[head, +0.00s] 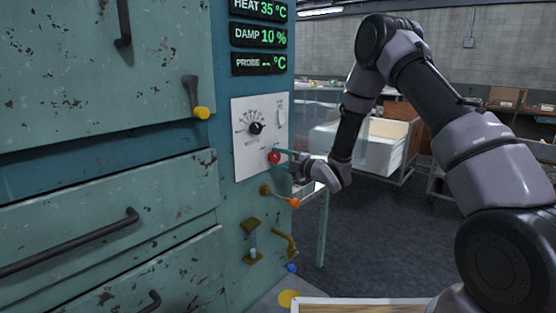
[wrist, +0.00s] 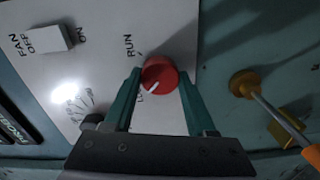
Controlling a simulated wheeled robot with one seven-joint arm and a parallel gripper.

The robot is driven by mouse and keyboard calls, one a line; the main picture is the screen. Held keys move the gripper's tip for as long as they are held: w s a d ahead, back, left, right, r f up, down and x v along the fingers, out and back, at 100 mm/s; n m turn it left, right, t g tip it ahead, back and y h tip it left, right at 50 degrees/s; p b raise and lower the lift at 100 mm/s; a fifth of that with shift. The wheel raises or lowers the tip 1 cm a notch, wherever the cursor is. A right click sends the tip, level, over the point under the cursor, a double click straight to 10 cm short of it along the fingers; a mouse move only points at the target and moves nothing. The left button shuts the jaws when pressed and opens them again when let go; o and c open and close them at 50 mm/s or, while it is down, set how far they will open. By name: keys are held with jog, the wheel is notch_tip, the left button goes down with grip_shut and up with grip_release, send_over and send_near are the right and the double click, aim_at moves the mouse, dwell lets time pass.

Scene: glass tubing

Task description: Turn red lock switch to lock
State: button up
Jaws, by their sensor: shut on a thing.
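The red lock switch (head: 274,157) is a round knob low on the white control panel (head: 246,172) of the teal cabinet. In the wrist view the red knob (wrist: 163,70) has a white pointer line aimed to the lower left, towards a partly hidden label starting "LO". The "RUN" label is to the knob's upper left. My gripper (head: 283,156) reaches in from the right. In the wrist view its two teal fingers (wrist: 160,82) are on either side of the knob, shut on it.
A black dial (head: 256,128) and a white fan switch (wrist: 48,39) are on the same panel. An orange-tipped lever (head: 293,202) sticks out just below. A yellow-tipped handle (head: 201,112) is to the upper left. Open floor lies to the right.

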dwell(0.3)
jog(key=o, duration=1.4)
jog(key=shift+c, duration=0.2)
jog(key=v, duration=1)
jog(key=shift+s+d, duration=0.3)
